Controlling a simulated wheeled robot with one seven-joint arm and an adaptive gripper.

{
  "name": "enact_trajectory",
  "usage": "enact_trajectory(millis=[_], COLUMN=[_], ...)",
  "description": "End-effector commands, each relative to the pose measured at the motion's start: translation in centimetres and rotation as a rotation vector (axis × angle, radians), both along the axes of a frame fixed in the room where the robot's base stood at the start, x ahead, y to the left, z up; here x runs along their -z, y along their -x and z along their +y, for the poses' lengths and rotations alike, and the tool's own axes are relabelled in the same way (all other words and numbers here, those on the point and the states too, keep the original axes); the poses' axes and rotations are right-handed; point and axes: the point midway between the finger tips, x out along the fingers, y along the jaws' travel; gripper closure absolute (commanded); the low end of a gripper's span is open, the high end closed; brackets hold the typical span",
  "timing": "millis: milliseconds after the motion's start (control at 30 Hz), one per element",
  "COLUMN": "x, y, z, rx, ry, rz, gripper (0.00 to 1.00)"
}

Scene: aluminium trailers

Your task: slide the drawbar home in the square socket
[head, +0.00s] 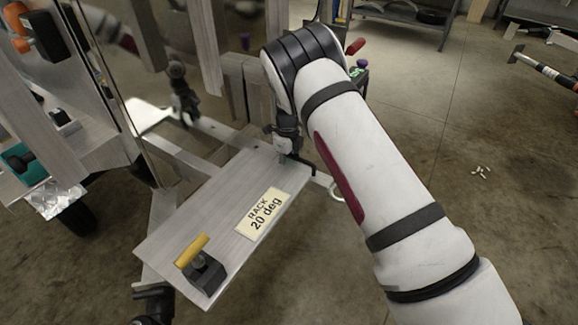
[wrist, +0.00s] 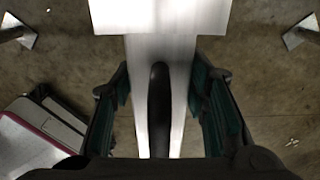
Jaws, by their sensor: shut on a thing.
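The drawbar (wrist: 144,120) is a pale metal bar running up the middle of the wrist view, between the two green-padded fingers of my gripper (wrist: 160,88). A dark rounded piece (wrist: 159,105) lies along its middle. At the top, the bar meets or passes under a wider bright plate (wrist: 160,16); I cannot tell which. The square socket is not clearly visible; the board and arm hide much of that area.
A tilted metal board (head: 165,246) marked "RACK 20 deg" (head: 263,213) carries a clamp with a yellow handle (head: 192,250). Trailer frames and upright panels (head: 95,70) crowd the left. The concrete floor (head: 500,230) is mostly clear at right, with small pale bits (head: 480,172).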

Motion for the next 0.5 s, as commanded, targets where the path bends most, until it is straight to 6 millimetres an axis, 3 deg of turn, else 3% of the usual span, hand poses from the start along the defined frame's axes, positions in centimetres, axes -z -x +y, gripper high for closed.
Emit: enact_trajectory(millis=[333, 367, 433, 500], x=[-0.18, -0.20, -0.19, -0.15], y=[-0.49, -0.48, -0.46, -0.43], z=[0.56, 0.52, 0.52, 0.50], rx=[-0.001, 0.000, 0.000, 0.000], ry=[0.000, 0.000, 0.000, 0.000], rz=[-0.004, -0.003, -0.003, -0.003], gripper=[1.00, 0.52, 0.36, 0.35])
